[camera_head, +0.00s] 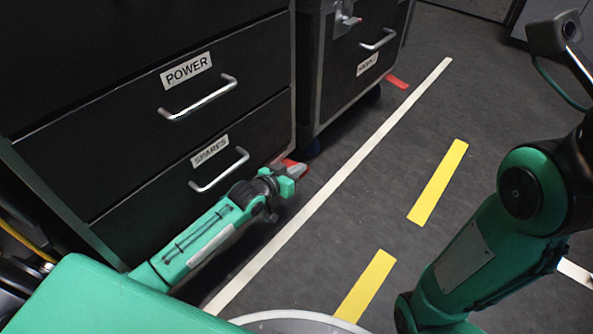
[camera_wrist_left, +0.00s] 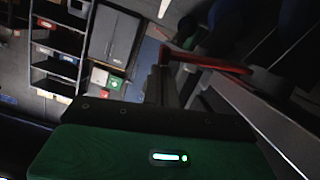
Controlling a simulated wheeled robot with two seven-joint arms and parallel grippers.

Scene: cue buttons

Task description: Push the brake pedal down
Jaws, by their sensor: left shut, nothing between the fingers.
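A red pedal (camera_head: 297,167) sticks out low at the base of the black cabinets, beside my left gripper. In the left wrist view a red bar (camera_wrist_left: 208,62) crosses close to the fingertips. My left gripper (camera_head: 290,179) is shut and empty, low near the floor, in front of the drawer cabinet's right corner. It partly hides the pedal. I cannot tell whether the fingers touch it. Its fingers also show in the left wrist view (camera_wrist_left: 163,82). A second red pedal (camera_head: 397,82) sits farther back at the rolling cabinet's base. My right gripper is out of view.
The black drawer cabinet (camera_head: 130,110) labelled POWER and SPARES has protruding handles close to my left arm. A rolling cabinet (camera_head: 345,85) stands behind it. The grey floor (camera_head: 400,155) to the right is clear, with white and yellow tape lines.

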